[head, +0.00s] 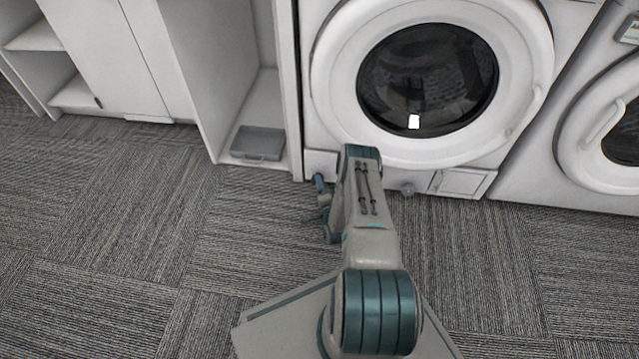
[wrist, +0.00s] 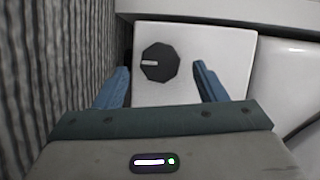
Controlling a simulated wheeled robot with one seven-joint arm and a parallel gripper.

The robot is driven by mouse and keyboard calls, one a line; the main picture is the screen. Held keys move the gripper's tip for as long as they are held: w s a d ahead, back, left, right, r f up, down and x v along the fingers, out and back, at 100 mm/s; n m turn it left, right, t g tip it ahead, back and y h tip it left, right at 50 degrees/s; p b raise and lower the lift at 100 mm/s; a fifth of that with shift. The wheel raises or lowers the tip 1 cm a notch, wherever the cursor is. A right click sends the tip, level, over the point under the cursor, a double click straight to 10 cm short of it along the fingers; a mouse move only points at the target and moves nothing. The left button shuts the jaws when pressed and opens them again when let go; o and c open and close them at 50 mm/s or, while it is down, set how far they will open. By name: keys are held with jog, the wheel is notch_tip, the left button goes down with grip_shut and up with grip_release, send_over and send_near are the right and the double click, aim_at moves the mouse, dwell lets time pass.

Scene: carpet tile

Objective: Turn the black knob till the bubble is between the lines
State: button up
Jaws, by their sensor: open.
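The black knob (wrist: 160,62) shows in the wrist view, many-sided, with a white mark on its left part. It sits on a white panel (wrist: 218,42). My gripper (wrist: 160,67) is open, with one blue finger on either side of the knob and a gap on both sides. In the head view my gripper (head: 318,199) is low by the bottom left corner of the white washing machine (head: 322,75). The knob cannot be made out there. No bubble or lines can be seen in either view.
A second white machine (head: 570,135) stands at the right. A white cabinet (head: 105,50) and an open bay with a grey tray (head: 258,143) are at the left. The carpet (head: 130,230) in front is clear. In the wrist view, carpet (wrist: 55,70) runs along the left.

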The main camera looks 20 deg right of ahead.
jog(key=p+v, duration=0.4)
jog(key=v, duration=0.7)
jog(key=shift+s, duration=0.2)
